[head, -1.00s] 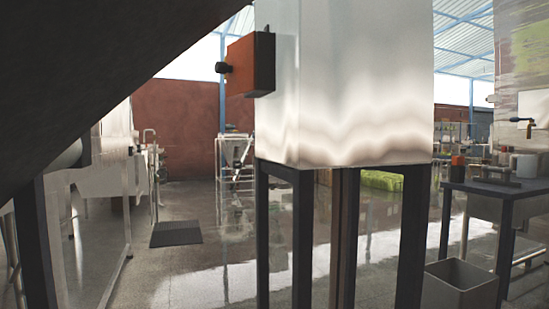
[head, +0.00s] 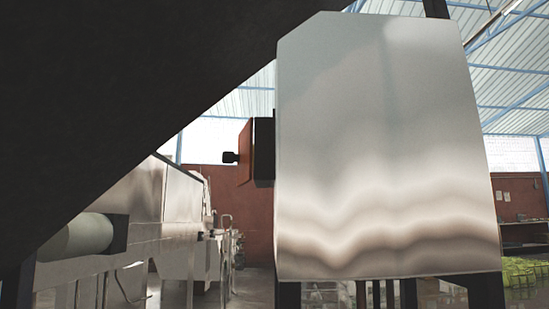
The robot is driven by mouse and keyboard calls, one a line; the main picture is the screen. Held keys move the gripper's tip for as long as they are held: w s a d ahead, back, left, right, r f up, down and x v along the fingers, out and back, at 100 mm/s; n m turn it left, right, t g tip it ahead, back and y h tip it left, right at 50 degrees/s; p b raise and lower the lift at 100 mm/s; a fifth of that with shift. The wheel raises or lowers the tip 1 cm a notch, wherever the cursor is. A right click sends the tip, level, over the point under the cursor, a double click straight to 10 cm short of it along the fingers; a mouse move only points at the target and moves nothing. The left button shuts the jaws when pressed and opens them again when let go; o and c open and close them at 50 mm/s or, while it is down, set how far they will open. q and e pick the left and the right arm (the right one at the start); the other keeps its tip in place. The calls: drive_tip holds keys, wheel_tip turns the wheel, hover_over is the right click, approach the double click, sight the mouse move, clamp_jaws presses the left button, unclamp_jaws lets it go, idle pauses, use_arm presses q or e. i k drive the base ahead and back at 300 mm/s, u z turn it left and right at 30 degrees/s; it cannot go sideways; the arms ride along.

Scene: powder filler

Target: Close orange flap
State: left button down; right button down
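A small orange panel (head: 245,152) with a black knob (head: 230,157) is fixed on the left side of a tall shiny metal cabinet (head: 385,150). I see it almost edge-on, with a dark block (head: 264,150) between it and the cabinet. It is the only orange thing in view, and I cannot tell whether it is an open or shut flap. Neither of my grippers is in view.
A large dark slanted surface (head: 110,80) fills the upper left, close to me. Below it is a pale roller (head: 78,237). Metal machines (head: 170,215) stand at the left. A green heap (head: 524,275) lies at lower right.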

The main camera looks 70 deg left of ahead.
sight(244, 157)
drive_tip(key=i, duration=1.85)
drive_tip(key=u, duration=4.9)
